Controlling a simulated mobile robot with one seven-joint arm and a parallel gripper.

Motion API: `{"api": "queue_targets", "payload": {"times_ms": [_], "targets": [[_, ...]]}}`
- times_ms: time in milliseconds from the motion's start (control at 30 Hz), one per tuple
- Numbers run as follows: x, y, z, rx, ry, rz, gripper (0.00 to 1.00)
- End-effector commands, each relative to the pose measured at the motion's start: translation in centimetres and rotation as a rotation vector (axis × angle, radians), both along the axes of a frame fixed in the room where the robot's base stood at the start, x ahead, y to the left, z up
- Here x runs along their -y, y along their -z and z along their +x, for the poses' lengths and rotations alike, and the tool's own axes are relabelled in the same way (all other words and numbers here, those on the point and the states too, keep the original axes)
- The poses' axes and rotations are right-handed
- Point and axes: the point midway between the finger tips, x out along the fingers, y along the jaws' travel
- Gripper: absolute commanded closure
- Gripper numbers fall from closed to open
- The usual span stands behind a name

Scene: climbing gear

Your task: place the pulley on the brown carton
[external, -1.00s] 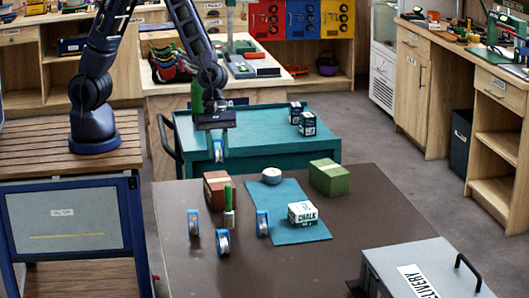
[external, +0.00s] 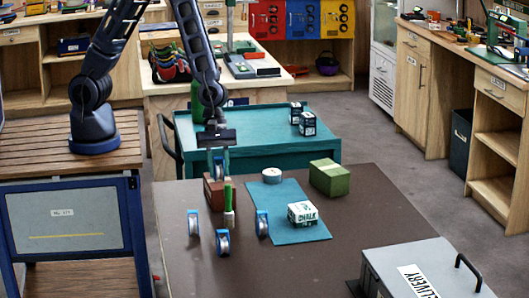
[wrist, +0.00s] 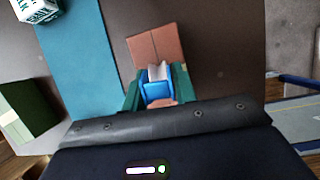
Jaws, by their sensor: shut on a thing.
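My gripper (external: 218,163) is shut on a blue pulley (wrist: 152,89), which sits between its green fingers in the wrist view. In the external view the held pulley (external: 219,168) hangs just at the top of the brown carton (external: 213,193). I cannot tell whether they touch. The carton (wrist: 157,46) also shows just beyond the pulley in the wrist view. Part of the carton is hidden by the gripper and a green-topped item. More blue-rimmed pulleys stand upright on the dark table: one on the left (external: 193,223), one in front (external: 223,242) and one on the right (external: 262,223).
The green-topped item (external: 229,202) stands right before the carton. A teal mat (external: 288,226) bears a chalk box (external: 302,213) and a round tin (external: 272,175). A green box (external: 329,178) and a grey delivery case (external: 412,266) lie further right. The table's front middle is clear.

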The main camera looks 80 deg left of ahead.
Motion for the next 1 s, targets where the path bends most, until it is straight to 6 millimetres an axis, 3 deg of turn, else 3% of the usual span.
{"api": "queue_targets", "payload": {"times_ms": [33, 133, 567, 1000], "targets": [[0.0, 0.1, 0.0, -0.001, 0.000, 0.000, 0.70], [0.0, 0.1, 0.0, 0.000, 0.000, 0.000, 0.51], [-0.1, -0.6, 0.0, 0.001, -0.002, 0.000, 0.50], [-2.4, -6.1, 0.0, 0.002, -0.002, -0.001, 0.50]]}}
